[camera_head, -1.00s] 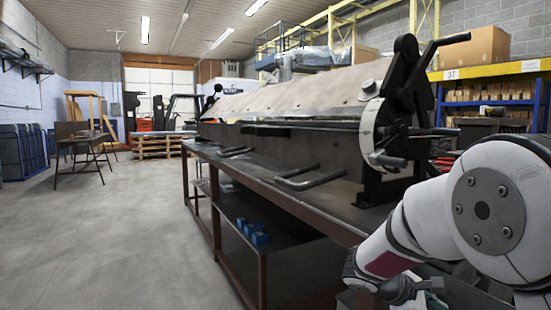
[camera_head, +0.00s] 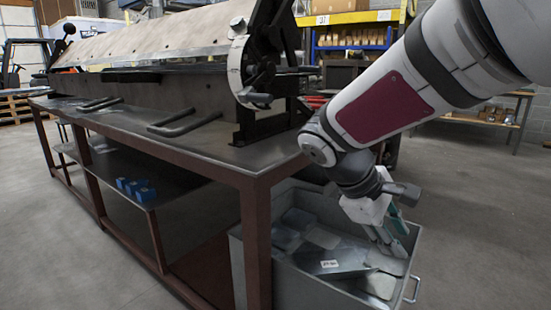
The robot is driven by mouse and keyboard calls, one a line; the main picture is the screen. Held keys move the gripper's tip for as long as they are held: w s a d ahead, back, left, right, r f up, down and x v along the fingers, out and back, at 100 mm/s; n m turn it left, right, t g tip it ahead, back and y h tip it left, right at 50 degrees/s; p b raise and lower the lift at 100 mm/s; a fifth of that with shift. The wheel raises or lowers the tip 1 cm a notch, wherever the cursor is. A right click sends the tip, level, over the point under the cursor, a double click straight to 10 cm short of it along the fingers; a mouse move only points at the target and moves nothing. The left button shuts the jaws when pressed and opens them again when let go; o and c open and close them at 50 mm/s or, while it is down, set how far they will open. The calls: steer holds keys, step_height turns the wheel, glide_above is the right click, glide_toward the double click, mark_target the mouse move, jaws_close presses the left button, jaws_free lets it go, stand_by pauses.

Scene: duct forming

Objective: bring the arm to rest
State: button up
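My arm comes in from the upper right and reaches down to the left. My gripper (camera_head: 390,238) hangs at its end, over a grey metal bin (camera_head: 240,262) on the floor. The fingers point down toward the bin's contents. They are small and partly overlap each other, so I cannot tell how far apart they are. No held object is clear between them. Flat sheet pieces lie in the bin, among them a dark plate with a white label (camera_head: 330,263).
A steel workbench (camera_head: 225,165) with a long bending machine (camera_head: 150,90) stands to the left of the bin. Small blue blocks (camera_head: 135,188) sit on its lower shelf. A shelf with a yellow beam (camera_head: 350,18) is behind. Open floor (camera_head: 465,215) lies to the right.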

steer(key=s+d+r+m+g+y, duration=0.1)
steer(key=s+m+y, duration=0.1)
steer(key=s, duration=0.6)
steer(key=s+d+r+m+y, duration=0.1)
steer(key=s+m, duration=0.2)
steer(key=s, duration=0.4)
steer(key=s+a+f+m+y, duration=0.2)
steer(key=s, duration=0.5)
steer(key=s+a+f+m+y, duration=0.1)
steer(key=s+a+m+y, duration=0.1)
steer(key=s, duration=0.5)
step_height(320, 180, up, 35)
steer(key=t+p, duration=0.4)
steer(key=p, duration=2.9)
steer(key=shift+w+d, duration=0.15)
steer(key=shift+w, duration=0.05)
steer(key=shift+f, duration=0.1)
